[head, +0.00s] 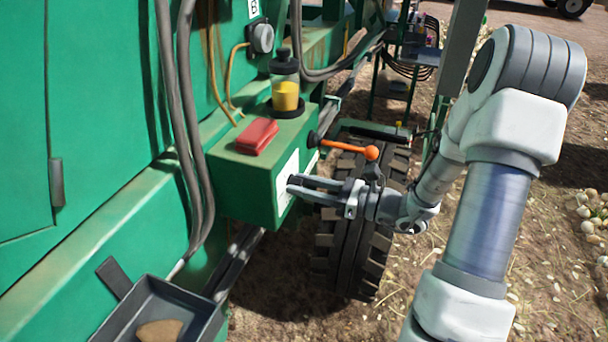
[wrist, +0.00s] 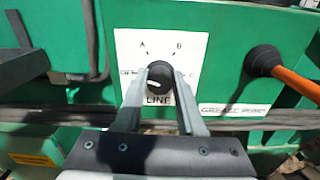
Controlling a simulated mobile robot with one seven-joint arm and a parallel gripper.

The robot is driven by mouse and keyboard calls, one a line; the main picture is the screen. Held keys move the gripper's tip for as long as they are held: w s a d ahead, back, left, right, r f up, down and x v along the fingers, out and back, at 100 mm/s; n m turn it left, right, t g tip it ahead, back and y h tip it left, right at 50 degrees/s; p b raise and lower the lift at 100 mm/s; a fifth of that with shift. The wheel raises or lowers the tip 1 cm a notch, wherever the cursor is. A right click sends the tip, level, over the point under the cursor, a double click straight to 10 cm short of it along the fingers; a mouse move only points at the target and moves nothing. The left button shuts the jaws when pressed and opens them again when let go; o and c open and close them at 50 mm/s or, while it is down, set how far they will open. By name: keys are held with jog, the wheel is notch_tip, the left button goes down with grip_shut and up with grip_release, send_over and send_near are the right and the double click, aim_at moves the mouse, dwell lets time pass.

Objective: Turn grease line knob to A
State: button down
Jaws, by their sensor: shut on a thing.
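The grease line knob (wrist: 160,70) is round and black, on a white label plate (wrist: 185,45) on the green box. The plate has A at upper left, B at upper right, and partly covered markings at left and right. The lower part reads LINE. A pale mark shows on the knob's lower left; I cannot tell surely which marking it points to. My gripper (wrist: 160,78) is shut on the knob, one finger on each side. In the head view, my gripper (head: 291,184) reaches the box's right face, and its fingers mostly hide the knob.
An orange-tipped lever (head: 345,149) sticks out just right of the plate, close to my gripper. A red block (head: 257,137) and a yellow-filled jar (head: 285,95) stand on the green box (head: 242,185). A tyre (head: 345,250) is below. A dark tray (head: 180,300) sits lower left.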

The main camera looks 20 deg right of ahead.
jog(key=m+p, duration=0.4)
jog(key=shift+r+m+p, duration=0.25)
jog(key=shift+m+p, duration=0.05)
jog(key=shift+p, duration=0.1)
jog(key=shift+f+m+p, duration=0.25)
jog(key=shift+m+p, duration=1.25)
jog(key=shift+m, duration=0.3)
jog(key=c, duration=0.5)
grip_release()
jog(key=shift+d, duration=0.15)
jog(key=b+v, duration=0.2)
jog(key=v, duration=1.5)
jog(key=shift+b, duration=0.3)
